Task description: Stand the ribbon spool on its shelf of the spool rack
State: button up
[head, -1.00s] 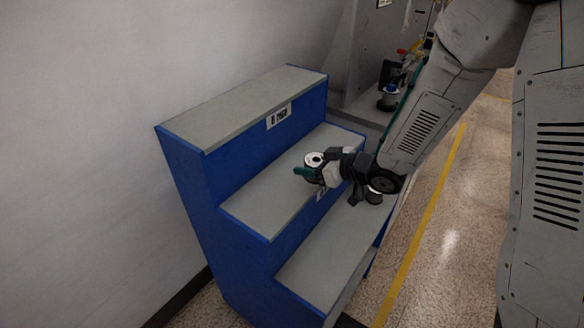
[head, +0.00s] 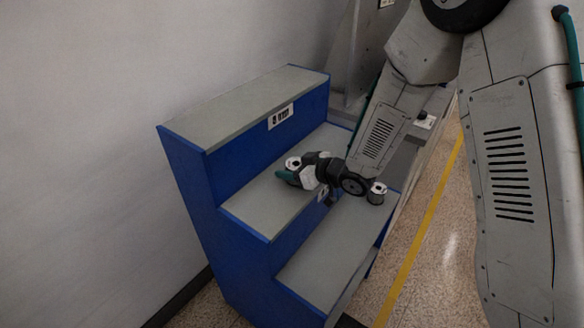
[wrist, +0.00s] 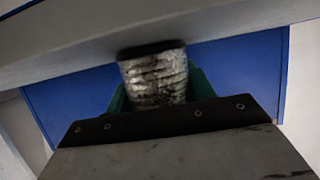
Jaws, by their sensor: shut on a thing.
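The spool rack (head: 185,175) is blue with three stepped grey shelves. My gripper (head: 290,172) is over its middle shelf (head: 255,211), shut on the ribbon spool (head: 293,162), whose white top with a dark centre shows. In the wrist view the spool (wrist: 157,78) has a silvery, streaked wound body and a dark end, and sits between my green fingers (wrist: 157,92). It looks roughly upright. I cannot tell whether its base touches the shelf, because my gripper hides it.
Another spool (head: 377,194) with a white top stands on the lower shelf (head: 325,262), close beside my wrist. The top shelf (head: 245,105) is empty, with a label (head: 280,116) below it. The left part of the middle shelf is clear. A pale wall is at left.

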jog(key=shift+f, duration=0.1)
jog(key=o, duration=1.3)
jog(key=shift+s+d+r, duration=0.1)
jog(key=shift+d+r, duration=0.05)
jog(key=shift+r, duration=0.05)
jog(key=v, duration=1.1)
jog(key=shift+s+d, duration=0.2)
jog(key=shift+d, duration=0.05)
